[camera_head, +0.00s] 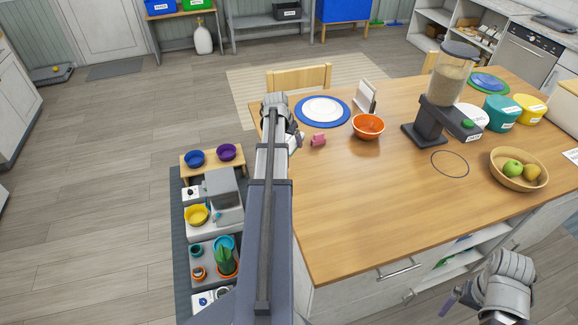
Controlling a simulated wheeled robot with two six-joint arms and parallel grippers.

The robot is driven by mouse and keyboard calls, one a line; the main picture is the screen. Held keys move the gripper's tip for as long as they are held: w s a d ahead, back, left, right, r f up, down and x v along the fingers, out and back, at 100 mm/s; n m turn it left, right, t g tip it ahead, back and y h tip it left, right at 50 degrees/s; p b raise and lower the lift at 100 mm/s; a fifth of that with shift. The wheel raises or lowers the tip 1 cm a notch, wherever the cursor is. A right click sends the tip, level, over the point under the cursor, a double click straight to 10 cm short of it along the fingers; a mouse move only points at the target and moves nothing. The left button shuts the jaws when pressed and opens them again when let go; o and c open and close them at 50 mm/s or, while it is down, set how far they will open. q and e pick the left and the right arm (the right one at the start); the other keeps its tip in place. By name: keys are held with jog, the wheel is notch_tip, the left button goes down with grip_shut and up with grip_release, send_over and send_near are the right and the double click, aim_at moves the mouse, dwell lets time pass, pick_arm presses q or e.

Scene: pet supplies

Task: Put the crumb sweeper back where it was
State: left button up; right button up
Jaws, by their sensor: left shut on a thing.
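A small pink object (318,140), which I take to be the crumb sweeper, is at the left part of the wooden table (370,210), just right of my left gripper's fingertips. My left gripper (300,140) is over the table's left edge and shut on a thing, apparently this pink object. The wrist and arm hide part of the grip, and I cannot tell whether the object touches the table. My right gripper (450,302) is low at the right, off the table's front, far from the pink object. Its finger opening is not clear.
Near the pink object are an orange bowl (368,127), a blue-rimmed plate (322,110) and a white card stand (366,97). A dark feeder (435,115), a black ring (450,164) and a fruit bowl (519,170) are farther right. The table's front middle is clear.

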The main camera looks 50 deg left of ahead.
pick_arm(q)
jog(key=b, duration=0.6)
send_over(291, 163)
jog(key=s, duration=0.2)
jog(key=shift+w+d+f, duration=0.15)
jog(key=shift+d+f, duration=0.05)
jog(key=shift+f, duration=1.4)
jog(key=shift+w+d+f, duration=0.1)
jog(key=shift+d+f, duration=0.05)
jog(key=shift+f, duration=1.45)
notch_tip(291, 163, down, 4)
jog(key=b, duration=0.4)
jog(key=shift+r, duration=0.15)
jog(key=o, duration=1.1)
